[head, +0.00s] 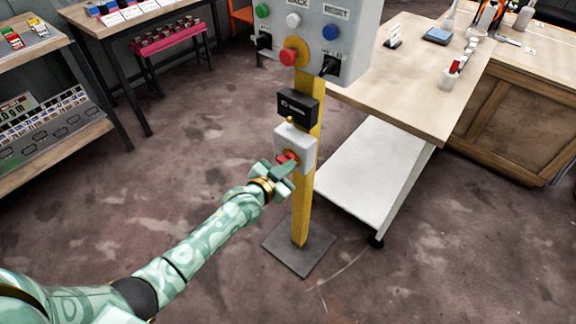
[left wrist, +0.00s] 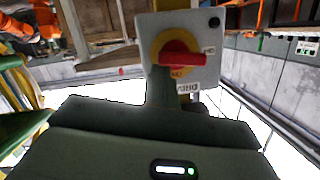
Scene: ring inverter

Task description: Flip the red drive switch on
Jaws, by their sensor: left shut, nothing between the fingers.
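The red drive switch (head: 285,157) is a red rotary handle on a yellow disc, set on a white box (head: 296,142) on a yellow post. In the left wrist view the red handle (left wrist: 184,59) lies roughly level across the yellow disc (left wrist: 160,48). My left gripper (head: 284,168) is at the front of the switch, shut with nothing between its fingers. In the left wrist view its fingertips (left wrist: 160,82) overlap the lower left of the handle. I cannot tell whether they touch it. My right gripper is not in view.
A grey control panel (head: 318,45) with coloured buttons tops the post, above a black box (head: 297,105). The post stands on a dark base plate (head: 300,250). A wooden table (head: 420,95) with a white lower shelf (head: 365,170) is close on the right. The floor in front is clear.

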